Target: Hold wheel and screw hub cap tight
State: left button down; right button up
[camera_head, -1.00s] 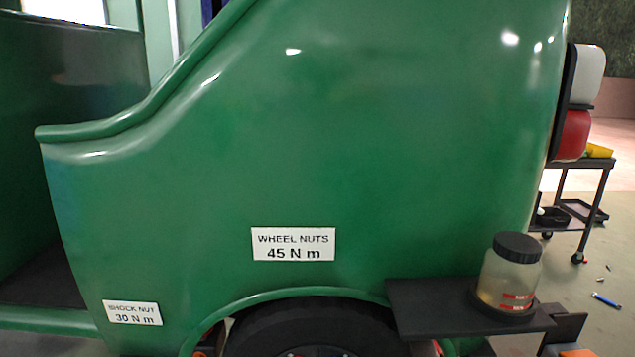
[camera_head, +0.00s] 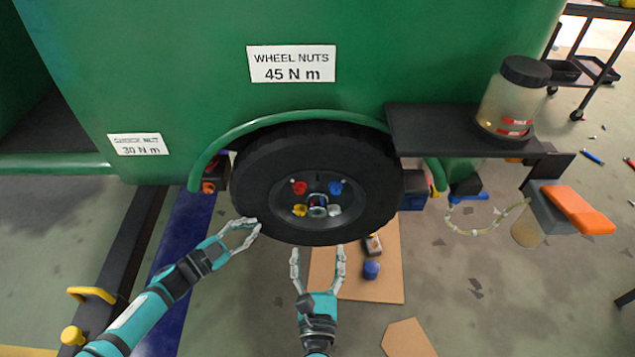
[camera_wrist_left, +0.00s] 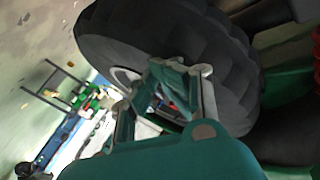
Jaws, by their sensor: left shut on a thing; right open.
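The black wheel (camera_head: 375,190) sits in the arch of the green vehicle. Its hub (camera_head: 317,206) shows a metallic centre ringed by red, blue, yellow and white nuts. My left gripper (camera_head: 250,226) is shut on the tyre at its lower left edge. In the left wrist view, the tyre (camera_wrist_left: 140,30) lies right at the left gripper's fingers (camera_wrist_left: 178,88). My right gripper (camera_head: 318,255) is open and empty, just below the wheel with its fingers pointing up. A small blue round piece (camera_head: 371,269) is on the cardboard; I cannot tell if it is the hub cap.
Cardboard (camera_head: 385,285) lies on the floor under the wheel. A black shelf (camera_head: 430,120) with a fluid jar (camera_head: 512,98) juts out right of the wheel. A hose (camera_head: 480,232) and an orange-topped device (camera_head: 578,210) hang below it. A dark rail (camera_head: 130,250) runs along the left.

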aim_at(317, 216)
jog(key=w, duration=1.1)
jog(key=shift+w, duration=0.1)
jog(key=c, duration=1.2)
jog(key=shift+o, duration=0.2)
